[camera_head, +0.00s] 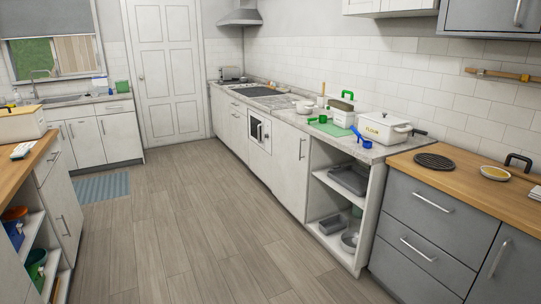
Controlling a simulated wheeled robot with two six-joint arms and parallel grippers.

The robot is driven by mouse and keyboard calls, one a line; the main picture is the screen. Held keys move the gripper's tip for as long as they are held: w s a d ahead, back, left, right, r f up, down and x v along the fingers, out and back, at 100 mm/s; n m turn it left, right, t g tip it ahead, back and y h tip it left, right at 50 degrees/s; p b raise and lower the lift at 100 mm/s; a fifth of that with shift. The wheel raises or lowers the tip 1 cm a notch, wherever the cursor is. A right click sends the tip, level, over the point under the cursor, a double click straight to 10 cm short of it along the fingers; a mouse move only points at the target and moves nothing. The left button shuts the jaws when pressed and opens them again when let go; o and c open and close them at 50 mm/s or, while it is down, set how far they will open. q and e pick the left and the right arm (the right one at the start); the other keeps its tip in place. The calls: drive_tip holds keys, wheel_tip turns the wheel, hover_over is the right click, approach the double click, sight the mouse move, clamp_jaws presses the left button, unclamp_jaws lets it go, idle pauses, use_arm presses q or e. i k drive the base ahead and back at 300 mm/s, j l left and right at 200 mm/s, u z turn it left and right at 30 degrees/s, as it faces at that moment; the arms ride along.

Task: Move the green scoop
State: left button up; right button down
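A small green scoop (321,119) lies on the right-hand stone countertop, at the left end of a light green mat (331,129). A blue scoop (365,143) of similar form is at the counter's front edge, to the right of the mat. Neither of my grippers is in view, and nothing is seen touching the green scoop.
A white lidded bin (384,128) and a container with a green handle (342,112) stand beside and behind the mat. A white bowl (304,107) is to the left. The wooden floor (205,215) between the counters is clear.

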sight(322, 119)
drive_tip(key=i, duration=3.7)
